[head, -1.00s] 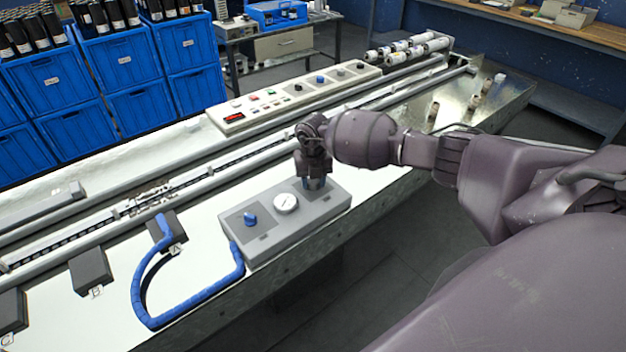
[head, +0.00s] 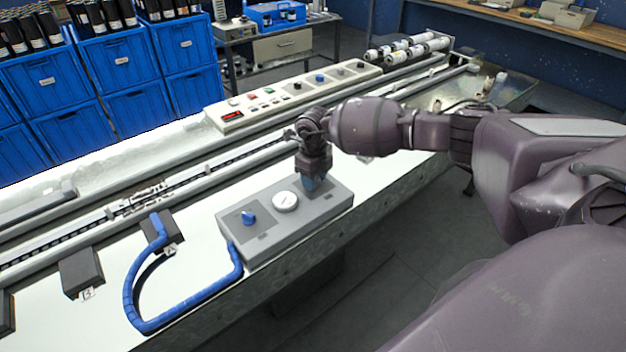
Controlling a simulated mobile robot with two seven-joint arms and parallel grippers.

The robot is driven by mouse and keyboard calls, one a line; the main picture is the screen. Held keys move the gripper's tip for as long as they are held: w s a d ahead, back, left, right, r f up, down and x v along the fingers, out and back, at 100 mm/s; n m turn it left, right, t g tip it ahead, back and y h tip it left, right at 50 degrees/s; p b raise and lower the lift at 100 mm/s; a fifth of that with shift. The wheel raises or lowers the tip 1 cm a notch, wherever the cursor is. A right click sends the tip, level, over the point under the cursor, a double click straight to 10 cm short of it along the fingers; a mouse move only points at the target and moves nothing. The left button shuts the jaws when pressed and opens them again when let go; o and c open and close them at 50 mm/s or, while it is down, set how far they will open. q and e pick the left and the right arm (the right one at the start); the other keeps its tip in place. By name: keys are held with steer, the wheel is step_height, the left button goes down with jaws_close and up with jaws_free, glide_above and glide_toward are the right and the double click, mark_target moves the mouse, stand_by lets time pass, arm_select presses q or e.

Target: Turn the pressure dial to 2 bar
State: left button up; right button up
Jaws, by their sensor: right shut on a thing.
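The grey control box (head: 262,247) sits on the white machine bed near its front edge. On its top are a blue knob (head: 248,217) at the left and a round white pressure gauge (head: 285,201) in the middle. The gauge needle is too small to read. My right gripper (head: 311,183) points down at the right end of the box, shut on a blue dial there. My left gripper is not in view.
A blue hose (head: 190,318) loops from the box to a black block marked A; another black block (head: 82,272) stands further left. A long beige panel (head: 228,119) with buttons and knobs lies behind the rail. Blue crates (head: 130,107) stand at the back left.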

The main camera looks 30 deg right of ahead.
steer(key=shift+n+b, duration=0.4)
steer(key=shift+n, duration=0.9)
steer(key=shift+r+n, duration=0.1)
steer(key=shift+n, duration=0.2)
steer(key=shift+w, duration=0.1)
steer(key=o, duration=0.9)
step_height(320, 180, up, 11)
steer(key=shift+f, duration=0.15)
